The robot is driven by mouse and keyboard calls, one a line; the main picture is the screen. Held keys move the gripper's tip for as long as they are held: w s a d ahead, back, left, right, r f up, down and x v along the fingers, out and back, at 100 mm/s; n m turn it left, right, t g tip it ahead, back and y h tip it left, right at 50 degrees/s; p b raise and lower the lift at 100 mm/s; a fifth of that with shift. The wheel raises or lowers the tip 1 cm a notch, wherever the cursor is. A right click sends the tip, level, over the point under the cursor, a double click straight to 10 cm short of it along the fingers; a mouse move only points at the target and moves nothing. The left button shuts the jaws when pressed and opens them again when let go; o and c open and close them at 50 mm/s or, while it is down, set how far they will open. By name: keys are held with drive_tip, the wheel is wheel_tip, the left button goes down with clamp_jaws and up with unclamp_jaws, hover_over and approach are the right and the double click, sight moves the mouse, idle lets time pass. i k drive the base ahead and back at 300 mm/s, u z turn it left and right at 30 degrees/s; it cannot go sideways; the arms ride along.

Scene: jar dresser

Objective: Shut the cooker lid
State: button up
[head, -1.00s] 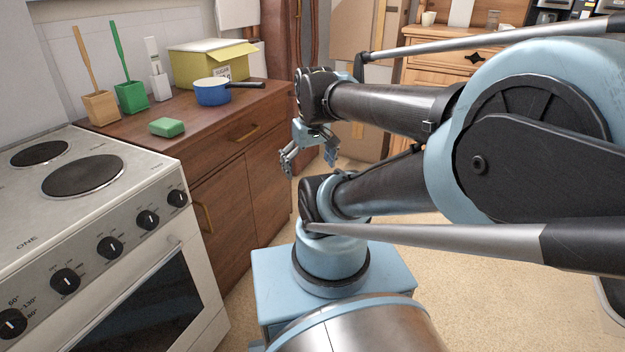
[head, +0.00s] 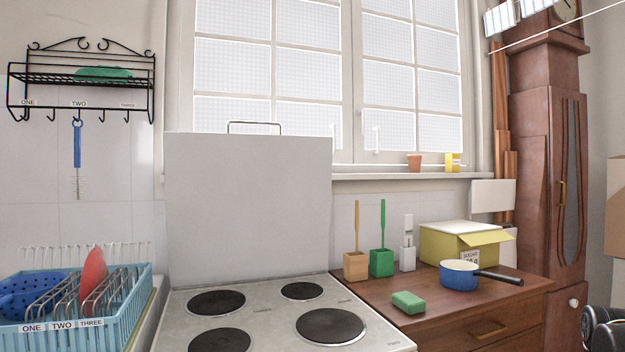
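The cooker lid (head: 248,208) is a plain light grey panel standing upright along the back edge of the cooker. A thin metal handle (head: 255,127) runs along its top edge, in front of the window. The cooker top (head: 262,314) below it is white with several dark round hotplates, and nothing stands on them. My gripper is not in the current head view; only a dark part of my arm shows at the lower right edge.
A blue dish rack (head: 75,333) stands left of the cooker. On the wooden dresser (head: 440,308) to the right are a green sponge (head: 408,302), a blue pan (head: 459,275), a yellow box (head: 462,245) and brush holders. A black wall shelf (head: 82,80) hangs at upper left.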

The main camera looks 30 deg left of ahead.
sight(240, 206)
drive_tip(key=z, duration=1.8)
drive_tip(key=k, duration=0.7)
drive_tip(key=u, duration=3.55)
